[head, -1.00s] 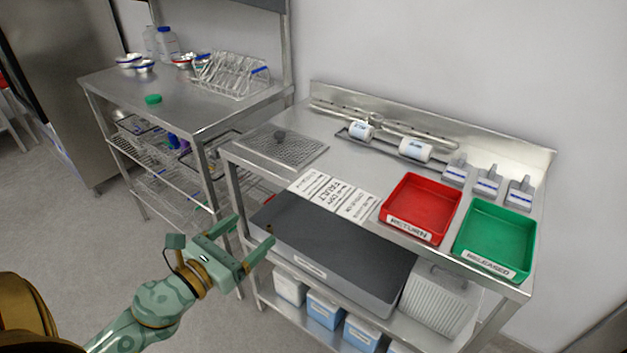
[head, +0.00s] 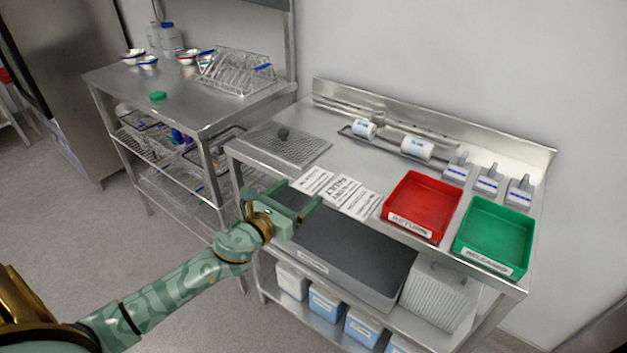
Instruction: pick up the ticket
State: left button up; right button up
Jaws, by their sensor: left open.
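White printed tickets lie side by side on the steel bench, left of the red tray. The middle ticket (head: 337,189) carries large dark lettering that seems to read "FAULTY". A left one (head: 313,181) and a right one (head: 360,203) have smaller print that I cannot read. My left gripper (head: 300,193) is open and empty, in front of the tickets near the bench's front edge. Its fingertips point toward the left ticket and appear just short of it; I cannot tell its height above the bench. My right gripper is not in view.
The red tray (head: 387,217) marked "RETURN" and the green tray (head: 458,241) marked "RELEASED" stand to the right. A perforated plate (head: 290,149) with a dark knob lies at the left. A dark grey surface (head: 345,255) is below the front edge.

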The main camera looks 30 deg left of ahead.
pick_arm(q)
jog(key=c, duration=1.1)
